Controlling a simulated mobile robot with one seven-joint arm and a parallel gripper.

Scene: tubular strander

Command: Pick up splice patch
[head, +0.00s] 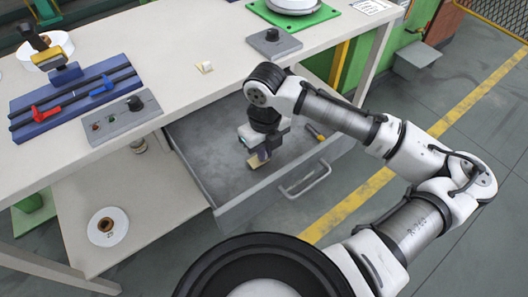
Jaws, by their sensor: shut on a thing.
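My gripper (262,155) points down inside the open grey drawer (205,155) under the table. It is shut on a small tan piece, which looks like the splice patch (254,162), near the drawer's front wall. The patch is partly hidden by the fingers, and I cannot tell whether it touches the drawer floor.
A yellow-and-dark tool (315,131) lies at the drawer's right. The drawer front has a metal handle (306,180). On the tabletop are a small cream piece (205,67), a blue fixture (75,100) and grey control boxes (120,117). A white spool (108,226) sits on the lower shelf.

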